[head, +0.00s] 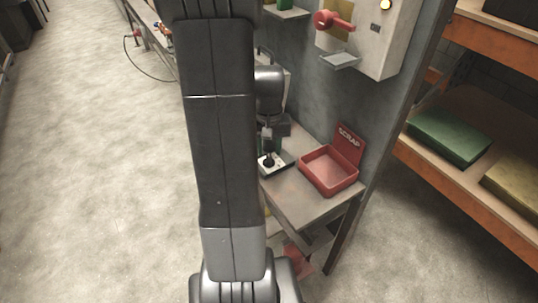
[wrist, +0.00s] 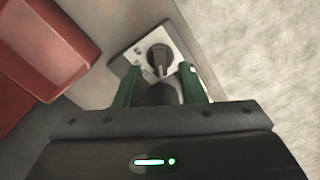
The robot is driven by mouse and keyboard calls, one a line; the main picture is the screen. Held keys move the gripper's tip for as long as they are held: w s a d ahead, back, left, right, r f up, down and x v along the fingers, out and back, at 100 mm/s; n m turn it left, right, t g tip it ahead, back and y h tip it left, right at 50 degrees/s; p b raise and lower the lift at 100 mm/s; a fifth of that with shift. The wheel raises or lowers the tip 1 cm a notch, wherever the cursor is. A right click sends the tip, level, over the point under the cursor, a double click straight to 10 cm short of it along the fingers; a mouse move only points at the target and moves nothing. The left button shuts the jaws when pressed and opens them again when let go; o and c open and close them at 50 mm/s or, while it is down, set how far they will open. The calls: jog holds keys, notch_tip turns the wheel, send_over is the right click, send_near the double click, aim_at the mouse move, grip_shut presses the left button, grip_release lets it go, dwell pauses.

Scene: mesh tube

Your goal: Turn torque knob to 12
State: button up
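A black knob (wrist: 158,57) with a raised grip sits on a pale plate (wrist: 127,60) in the wrist view. In the head view the plate (head: 284,160) lies on the bench, with the knob (head: 268,162) under my gripper (head: 268,148). In the wrist view my gripper (wrist: 159,69) has its two green fingers spread apart, one towards each side of the knob, with visible gaps. It looks open and is not closed on the knob. A dark shape between the fingers is unclear. The scale marks and the knob's setting are too small to read.
A red scrap bin (head: 330,170) stands on the bench (head: 310,207) right of the plate. A grey wall box with a red handle (head: 334,20) hangs above. An orange shelf (head: 450,170) stands at right. Open floor (head: 100,180) lies at left.

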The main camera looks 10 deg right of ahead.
aim_at(268, 158)
jog(key=shift+f, duration=1.65)
grip_shut()
jog(key=shift+m, duration=0.3)
jog(key=m, duration=0.3)
jog(key=shift+a, duration=0.1)
jog(key=shift+w+m+b, duration=0.1)
jog(key=shift+m+b, duration=0.25)
jog(key=shift+m, duration=1.65)
